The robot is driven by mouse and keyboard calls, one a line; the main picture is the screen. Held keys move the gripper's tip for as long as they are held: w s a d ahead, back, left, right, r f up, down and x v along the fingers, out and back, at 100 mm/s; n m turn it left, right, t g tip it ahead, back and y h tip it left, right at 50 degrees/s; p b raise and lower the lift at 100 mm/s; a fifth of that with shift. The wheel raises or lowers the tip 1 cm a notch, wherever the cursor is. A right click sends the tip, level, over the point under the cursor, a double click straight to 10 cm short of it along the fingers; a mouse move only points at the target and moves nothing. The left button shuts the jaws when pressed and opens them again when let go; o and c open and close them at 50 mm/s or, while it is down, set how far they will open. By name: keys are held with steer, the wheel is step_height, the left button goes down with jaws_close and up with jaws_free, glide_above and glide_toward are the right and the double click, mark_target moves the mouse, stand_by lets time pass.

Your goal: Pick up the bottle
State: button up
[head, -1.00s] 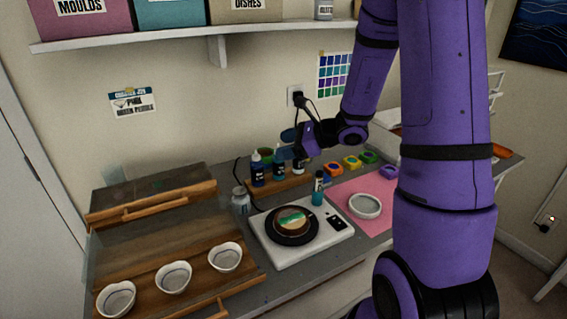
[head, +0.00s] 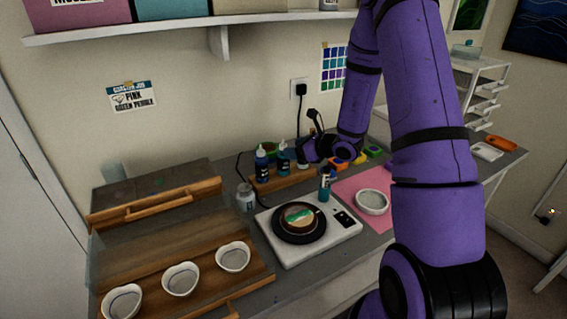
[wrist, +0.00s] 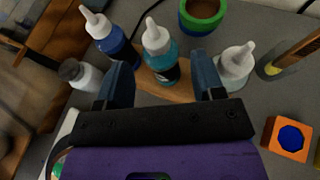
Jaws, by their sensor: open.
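Several bottles stand in a row on a wooden stand. A dark blue bottle (head: 262,167) with a white nozzle is at its left and also shows in the wrist view (wrist: 110,40). A teal bottle (head: 283,162) with a white nozzle is beside it. In the wrist view, the teal bottle (wrist: 160,52) stands upright between the fingers of my open gripper (wrist: 161,78), with no clear contact. A white-nozzled pale bottle (wrist: 236,66) is just right of the right finger. In the head view my gripper (head: 306,150) is at the row's right end, partly hiding it.
A grey bottle (head: 245,197) stands left of the scale (head: 286,252). A green-rimmed pot (wrist: 204,14) is behind the row. An orange block (wrist: 287,137) lies at the right.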

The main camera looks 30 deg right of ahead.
steer(key=x, duration=0.5)
steer(key=shift+w+a+r, duration=0.1)
steer(key=shift+r, duration=0.05)
steer(key=shift+c, duration=0.2)
steer(key=c, duration=1)
steer(key=shift+r, duration=0.1)
step_height(320, 180, up, 10)
steer(key=shift+f, duration=0.1)
